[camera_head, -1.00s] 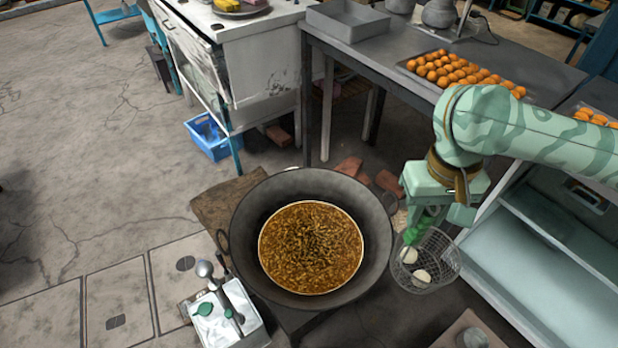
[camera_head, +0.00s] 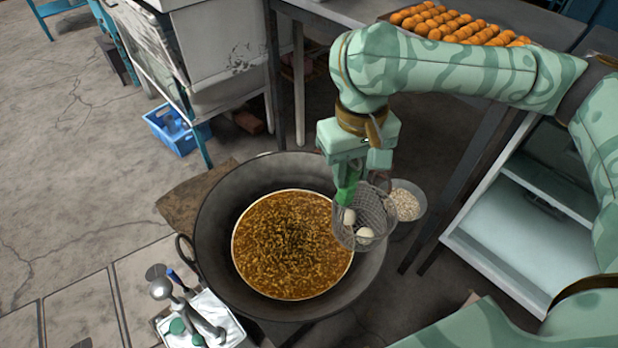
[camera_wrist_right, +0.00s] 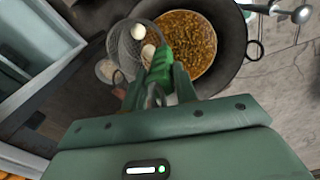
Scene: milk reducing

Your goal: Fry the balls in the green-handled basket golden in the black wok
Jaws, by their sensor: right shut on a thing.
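The black wok (camera_head: 221,205) holds bubbling brown oil (camera_head: 293,245) and stands in the middle of the head view. My right gripper (camera_head: 347,190) is shut on the green handle of the wire basket (camera_head: 378,212). The basket hangs over the wok's right rim, beside the oil. Two pale balls (camera_head: 365,235) show in it. In the right wrist view the basket (camera_wrist_right: 126,45) with its pale balls (camera_wrist_right: 148,52) hangs at the edge of the wok (camera_wrist_right: 233,40), and the green handle (camera_wrist_right: 161,68) sits between the fingers. My left gripper is not in view.
A bowl of pale bits (camera_head: 406,203) stands right of the wok. A tray of orange-brown balls (camera_head: 455,24) is on the table behind. A metal box with utensils (camera_head: 205,318) stands at front left. A pale shelf unit (camera_head: 510,240) is at right, a blue crate (camera_head: 172,130) at back left.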

